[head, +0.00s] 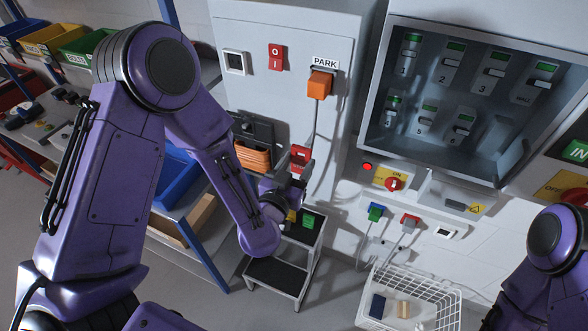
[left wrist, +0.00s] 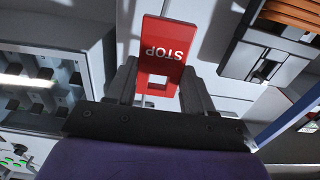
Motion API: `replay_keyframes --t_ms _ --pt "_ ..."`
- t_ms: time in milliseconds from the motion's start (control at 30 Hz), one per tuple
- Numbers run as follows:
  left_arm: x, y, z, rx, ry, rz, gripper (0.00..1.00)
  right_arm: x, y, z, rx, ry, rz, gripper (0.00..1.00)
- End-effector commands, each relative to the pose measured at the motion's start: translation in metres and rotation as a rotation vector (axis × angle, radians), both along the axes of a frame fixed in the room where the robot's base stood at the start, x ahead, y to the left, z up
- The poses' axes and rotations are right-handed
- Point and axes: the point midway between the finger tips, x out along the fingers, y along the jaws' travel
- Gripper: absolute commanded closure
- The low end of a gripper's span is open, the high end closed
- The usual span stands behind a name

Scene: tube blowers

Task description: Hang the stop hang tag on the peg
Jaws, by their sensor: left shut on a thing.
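The red stop hang tag (head: 299,155) is held by my left gripper (head: 290,178) in front of the grey cabinet. The left wrist view shows the tag (left wrist: 163,52) with the word STOP upside down and a square cut-out at its near end. The left gripper's two fingers (left wrist: 158,92) are shut on that end of the tag. I cannot make out the peg for certain; a thin pale rod or cable (left wrist: 143,117) shows near the fingers. My right arm shows at the lower right of the head view, but its gripper is out of frame.
An orange block (head: 320,84) under the PARK label has a cable hanging down close to the tag. An orange coil (head: 253,156) hangs to the left. A step stool (head: 272,272) stands below. An open breaker box (head: 377,85) and a white wire basket (head: 445,294) are to the right.

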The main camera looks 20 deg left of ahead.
Motion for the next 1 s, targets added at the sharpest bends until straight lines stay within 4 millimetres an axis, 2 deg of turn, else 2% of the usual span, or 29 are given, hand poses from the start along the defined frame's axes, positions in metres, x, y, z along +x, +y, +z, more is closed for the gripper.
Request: replay_keyframes --t_ms 700,1000 --pt "0.051 -0.002 -0.001 -0.001 -0.001 0.0 0.77 0.0 0.0 0.004 0.0 0.0 0.0 0.57" --pt "0.059 -0.002 -0.009 0.0 0.0 0.0 0.77 0.0 0.0 -0.004 0.0 0.0 0.0 0.57"
